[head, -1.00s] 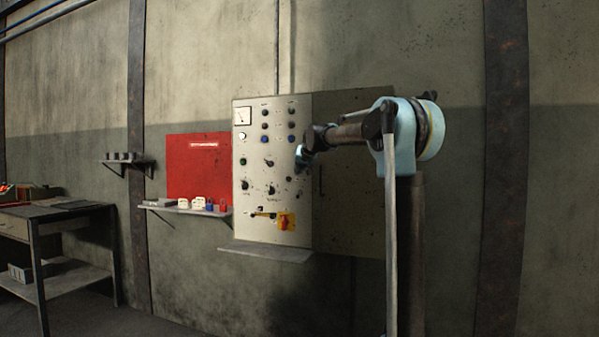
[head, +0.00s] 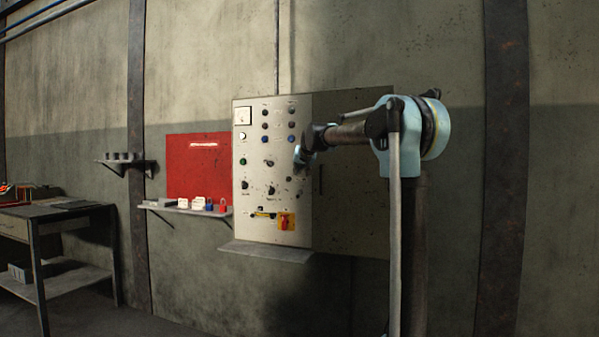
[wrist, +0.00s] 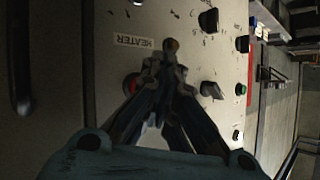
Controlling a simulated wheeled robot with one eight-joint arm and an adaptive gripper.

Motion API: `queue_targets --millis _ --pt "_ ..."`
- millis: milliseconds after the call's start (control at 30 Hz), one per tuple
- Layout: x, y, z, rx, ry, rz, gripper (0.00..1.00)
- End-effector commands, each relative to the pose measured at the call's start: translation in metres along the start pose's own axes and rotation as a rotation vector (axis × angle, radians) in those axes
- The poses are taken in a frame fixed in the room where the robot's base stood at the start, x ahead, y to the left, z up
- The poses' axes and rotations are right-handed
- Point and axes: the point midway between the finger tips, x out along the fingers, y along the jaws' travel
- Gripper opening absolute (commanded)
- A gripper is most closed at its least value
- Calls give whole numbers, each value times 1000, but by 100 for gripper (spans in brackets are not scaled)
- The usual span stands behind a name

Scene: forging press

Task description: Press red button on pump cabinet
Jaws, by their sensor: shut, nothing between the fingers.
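The pump cabinet (head: 275,215) is a pale panel on the wall with dials, lamps, knobs and buttons. In the wrist view, a red round button (wrist: 131,84) sits left of my fingers, below a HEATER label (wrist: 134,41) and partly covered by a finger. My gripper (wrist: 167,62) is shut and empty, its fingertips over the panel just right of the red button. Contact with the panel cannot be told. In the head view my gripper (head: 300,156) is at the panel's right side and hides part of it.
A red-and-yellow switch (head: 287,221) is low on the panel. A ledge (head: 265,252) juts out below the cabinet. A red board (head: 198,170) and a shelf with padlocks (head: 188,210) are to the left, with a workbench (head: 50,212) farther left.

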Motion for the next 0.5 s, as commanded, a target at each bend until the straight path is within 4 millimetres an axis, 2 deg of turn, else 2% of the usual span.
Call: queue_targets --millis 233,500 --pt "-3 -2 2 0 0 -1 0" --pt "-18 -13 13 -1 0 -1 0"
